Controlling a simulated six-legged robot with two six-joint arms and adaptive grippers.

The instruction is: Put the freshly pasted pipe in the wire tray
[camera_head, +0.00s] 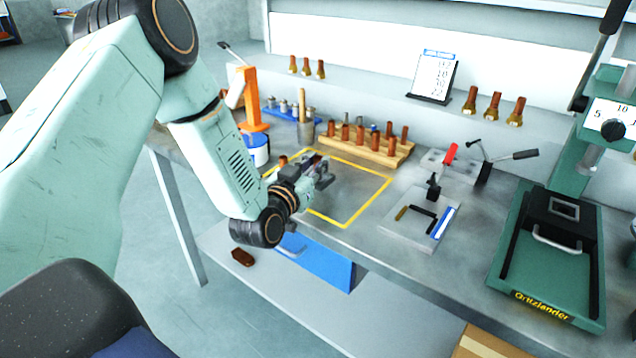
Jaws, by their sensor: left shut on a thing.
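My left gripper (322,173) reaches over the workbench, at the left part of the yellow outlined square (366,206). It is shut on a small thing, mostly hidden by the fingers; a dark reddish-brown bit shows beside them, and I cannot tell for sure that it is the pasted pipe. A short copper-brown piece (283,160) shows just left of the gripper. Several copper-coloured pipes (372,140) stand upright in a wooden rack (352,148) behind the square. I cannot make out a wire tray. My right gripper is out of view.
A blue-and-white can (257,150) and an orange stand (250,100) are close to my left forearm. A fixture plate (410,238) and a green press (545,255) stand to the right. A dark brown object (243,257) lies on the lower shelf. Most of the yellow square is clear.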

